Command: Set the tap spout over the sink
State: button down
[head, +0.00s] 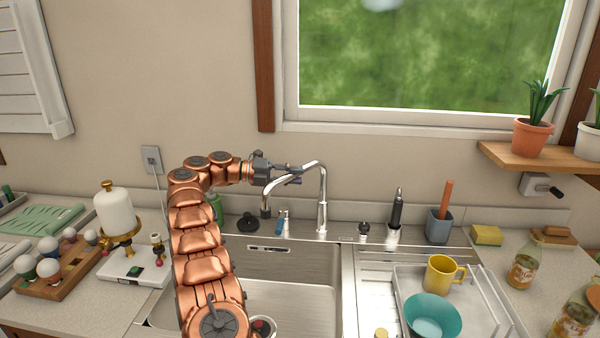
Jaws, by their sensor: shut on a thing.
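The chrome tap (322,195) stands upright on the ledge behind the sink. Its spout (309,166) arches up and to the left, with the dark tip (265,212) hanging down in front of the back ledge as seen here. My gripper (290,174) reaches in from the left and is shut on the upper part of the spout. Its fingers hide some of the arch. The steel sink (310,268) lies below and nearer, its left part hidden by my arm. In this view the tip shows above the sink's back edge; I cannot tell whether it is over the basin.
A dark round stopper (248,222) and a small blue-topped item (281,222) sit on the back ledge. Right of the sink, a rack (480,300) holds a yellow mug (442,274) and a teal bowl (433,316). A white dispenser (115,212) stands left.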

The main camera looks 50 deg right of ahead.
jog(key=shift+d, duration=0.1)
dwell(0.5)
jog(key=c, duration=1.1)
grip_release()
jog(key=shift+o, duration=0.9)
jog(key=shift+w, duration=0.1)
